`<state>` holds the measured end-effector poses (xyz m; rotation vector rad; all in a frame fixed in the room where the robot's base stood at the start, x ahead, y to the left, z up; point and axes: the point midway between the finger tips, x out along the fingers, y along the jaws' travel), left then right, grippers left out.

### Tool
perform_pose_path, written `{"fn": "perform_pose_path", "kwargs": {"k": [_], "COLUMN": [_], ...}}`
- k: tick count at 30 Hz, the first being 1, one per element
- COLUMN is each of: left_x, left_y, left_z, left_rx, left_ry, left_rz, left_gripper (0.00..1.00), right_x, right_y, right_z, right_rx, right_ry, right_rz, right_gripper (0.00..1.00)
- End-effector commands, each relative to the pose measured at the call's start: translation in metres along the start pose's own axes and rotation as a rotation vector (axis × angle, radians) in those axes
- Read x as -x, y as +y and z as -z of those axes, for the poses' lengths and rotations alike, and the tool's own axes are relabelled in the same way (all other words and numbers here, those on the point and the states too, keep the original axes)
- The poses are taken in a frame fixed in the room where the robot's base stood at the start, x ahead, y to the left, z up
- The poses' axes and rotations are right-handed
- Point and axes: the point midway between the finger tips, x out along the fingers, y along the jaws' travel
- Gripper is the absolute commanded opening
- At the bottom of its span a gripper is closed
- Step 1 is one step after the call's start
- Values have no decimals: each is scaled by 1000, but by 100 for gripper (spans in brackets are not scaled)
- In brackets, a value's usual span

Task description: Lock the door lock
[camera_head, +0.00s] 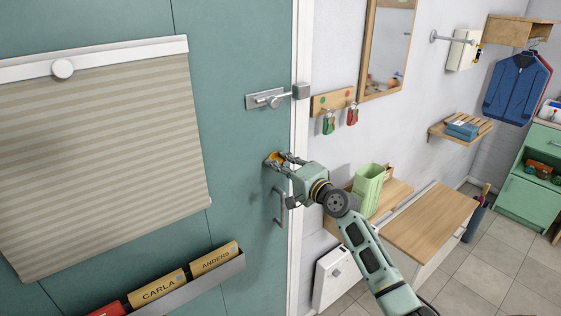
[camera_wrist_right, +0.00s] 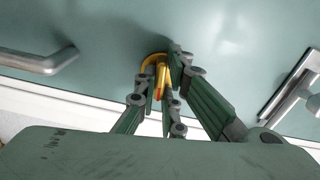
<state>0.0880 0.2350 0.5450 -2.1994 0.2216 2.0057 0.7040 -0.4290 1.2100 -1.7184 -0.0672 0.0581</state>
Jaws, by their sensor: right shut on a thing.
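The teal door (camera_head: 235,130) fills the left of the head view. A yellow-orange lock piece (camera_head: 272,160) sits on the door, below the latch and above the pull handle. My right gripper (camera_head: 280,159) reaches it from the right and is shut on it. In the right wrist view the lock piece (camera_wrist_right: 157,75) shows as a yellow ring with a bar, between the fingers of my right gripper (camera_wrist_right: 165,80). The fingers hide part of it. A metal slide latch (camera_head: 268,98) is higher on the door, with its bar toward the frame. My left gripper is not in view.
A metal pull handle (camera_head: 279,206) is just below my right gripper; it also shows in the wrist view (camera_wrist_right: 40,62). A key rack (camera_head: 333,101) with red and green keys hangs right of the frame. A bench (camera_head: 430,222) and green vase (camera_head: 369,188) stand at right.

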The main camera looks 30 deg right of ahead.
Motion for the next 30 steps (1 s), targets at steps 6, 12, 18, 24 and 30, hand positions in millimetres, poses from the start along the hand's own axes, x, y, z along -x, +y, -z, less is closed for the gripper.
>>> {"fn": "perform_pose_path", "kwargs": {"k": [6,12,18,24,30], "left_x": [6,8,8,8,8], "left_y": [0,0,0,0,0], "left_z": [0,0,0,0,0], "left_rx": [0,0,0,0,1], "left_ry": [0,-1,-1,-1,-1], "left_rz": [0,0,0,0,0], "left_gripper": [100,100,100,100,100], "right_x": [0,0,0,0,0], "right_y": [-1,0,0,0,0], "right_z": [1,1,1,1,1], "right_rx": [-105,-152,-166,-166,-166], "right_ry": [2,2,2,2,2], "right_rz": [1,0,0,0,0], "right_gripper": [0,0,0,0,18]}}
